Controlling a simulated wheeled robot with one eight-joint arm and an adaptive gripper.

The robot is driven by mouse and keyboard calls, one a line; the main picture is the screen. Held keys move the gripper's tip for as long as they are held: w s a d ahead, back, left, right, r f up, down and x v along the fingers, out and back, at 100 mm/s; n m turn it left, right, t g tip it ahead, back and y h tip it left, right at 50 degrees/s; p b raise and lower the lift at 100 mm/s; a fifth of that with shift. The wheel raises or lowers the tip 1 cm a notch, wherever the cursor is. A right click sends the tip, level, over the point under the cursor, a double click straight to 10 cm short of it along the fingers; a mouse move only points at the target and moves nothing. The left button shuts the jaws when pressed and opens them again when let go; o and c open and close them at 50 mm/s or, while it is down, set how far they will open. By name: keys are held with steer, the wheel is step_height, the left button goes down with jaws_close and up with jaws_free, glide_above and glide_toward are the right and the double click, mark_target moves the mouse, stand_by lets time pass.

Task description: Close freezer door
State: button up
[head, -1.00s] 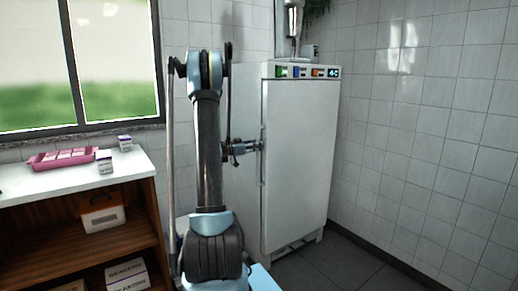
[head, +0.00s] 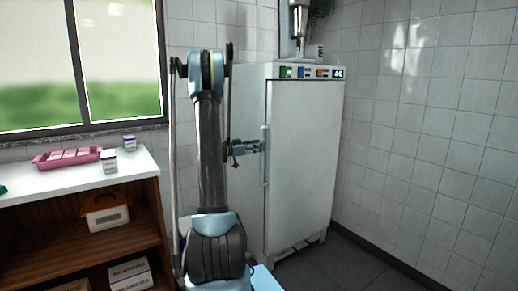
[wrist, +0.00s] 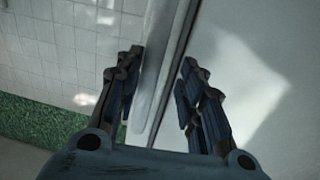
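The white freezer (head: 250,200) stands against the tiled wall in the head view. Its door (head: 303,160) looks flush with the body, though I cannot tell whether a small gap remains. The long vertical handle (head: 265,140) runs along the door's left edge. My gripper (head: 257,146) is at the handle, at about mid-height. In the wrist view my gripper (wrist: 160,62) is open, with one finger on each side of the pale handle bar (wrist: 154,85). Both fingers look apart from the bar. My arm hides part of the freezer's left side.
A counter (head: 60,182) with a pink tray (head: 68,161) and small boxes (head: 109,161) stands at the left under the window. Its shelves hold an orange-and-white case (head: 106,217) and cartons (head: 130,275). Dark floor (head: 325,262) is clear before the freezer.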

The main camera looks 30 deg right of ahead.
steer(key=a, duration=1)
steer(key=shift+w+a, duration=0.2)
steer(key=s+a+f+n+t+y, duration=0.1)
steer(key=s+a+f+n+y, duration=0.3)
steer(key=s+a, duration=0.6)
steer(key=s+a+f+n+y, duration=0.4)
steer(key=s+a+n+y, duration=0.4)
steer(key=s+a, duration=0.3)
steer(key=s+a+f+n+t+y, duration=0.1)
steer(key=s+a+f+n+y, duration=0.3)
steer(key=s+a, duration=0.7)
steer(key=s+n+y, duration=0.2)
steer(key=s, duration=0.4)
steer(key=shift+s+a+f+t, duration=0.15)
steer(key=shift+s+a+t, duration=0.05)
steer(key=shift+a+t, duration=0.1)
